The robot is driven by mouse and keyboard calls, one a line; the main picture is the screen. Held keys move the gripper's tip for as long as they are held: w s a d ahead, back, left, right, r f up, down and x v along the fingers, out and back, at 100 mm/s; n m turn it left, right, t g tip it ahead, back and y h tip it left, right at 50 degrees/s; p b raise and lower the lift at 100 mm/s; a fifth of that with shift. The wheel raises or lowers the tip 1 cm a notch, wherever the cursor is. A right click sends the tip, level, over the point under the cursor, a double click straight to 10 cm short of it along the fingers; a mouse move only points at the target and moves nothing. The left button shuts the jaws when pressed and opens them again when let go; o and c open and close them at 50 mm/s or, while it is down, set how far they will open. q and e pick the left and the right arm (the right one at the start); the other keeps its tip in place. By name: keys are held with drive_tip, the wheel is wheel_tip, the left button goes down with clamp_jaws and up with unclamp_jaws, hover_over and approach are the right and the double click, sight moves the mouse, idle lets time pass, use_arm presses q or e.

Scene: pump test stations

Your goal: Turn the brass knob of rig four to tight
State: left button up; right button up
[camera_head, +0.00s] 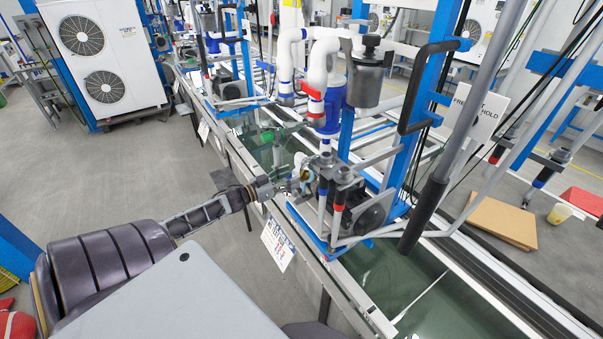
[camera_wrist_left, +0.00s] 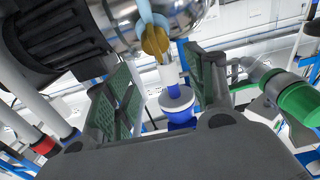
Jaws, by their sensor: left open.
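A small brass knob (camera_head: 305,174) sits on the near side of the pump rig (camera_head: 345,190) in the head view. In the left wrist view the brass knob (camera_wrist_left: 157,42) shows in front of a light blue part, under a shiny metal body. My left gripper (camera_head: 290,184) reaches in from the left, close to the knob. In the left wrist view the left gripper (camera_wrist_left: 163,68) is open, its green-padded fingers apart. The knob appears near the gap between the fingertips; I cannot tell whether they touch it. My right gripper is not in view.
A white placard (camera_head: 277,243) hangs on the rail below the rig; its text is too small to read. A green-handled valve (camera_head: 278,134) stands behind the gripper. White pipes and blue posts crowd the rig. The floor (camera_head: 130,165) at left is clear.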

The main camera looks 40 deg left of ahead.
sight(304, 171)
use_arm(q)
drive_tip(key=shift+x, duration=2.65)
drive_tip(key=shift+w, duration=0.2)
drive_tip(key=c, duration=1)
drive_tip(key=shift+c, duration=0.2)
